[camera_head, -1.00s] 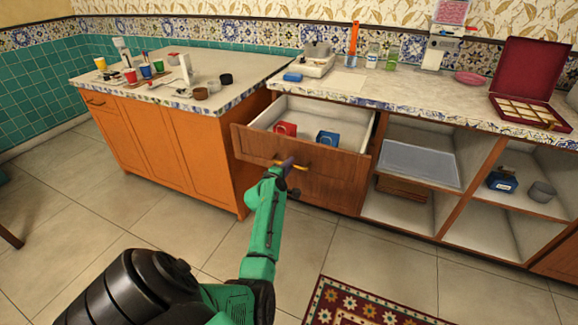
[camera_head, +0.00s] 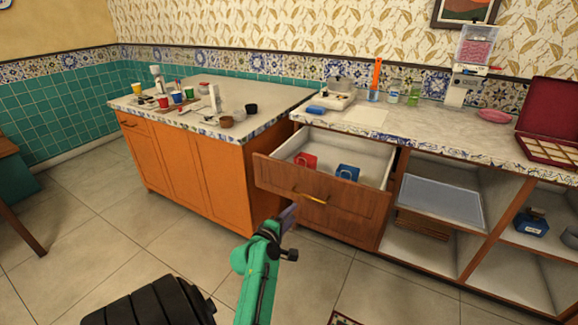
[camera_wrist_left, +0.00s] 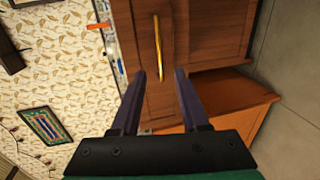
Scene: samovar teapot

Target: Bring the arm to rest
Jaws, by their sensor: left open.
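My left gripper (camera_head: 285,218) is in front of the wooden drawer (camera_head: 335,207), which stands pulled out. In the left wrist view my left gripper (camera_wrist_left: 160,92) is open, with its two fingers apart and nothing between them. The drawer's gold handle (camera_head: 312,198) lies beyond the fingertips, and it also shows in the left wrist view (camera_wrist_left: 158,45). The gripper appears apart from the handle. A red box (camera_head: 305,161) and a blue box (camera_head: 347,172) are in the drawer. My right gripper is not in view.
An orange cabinet (camera_head: 215,173) with several cups on top stands to the left. Open shelves (camera_head: 440,205) are right of the drawer. A red open case (camera_head: 550,150) sits on the right counter.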

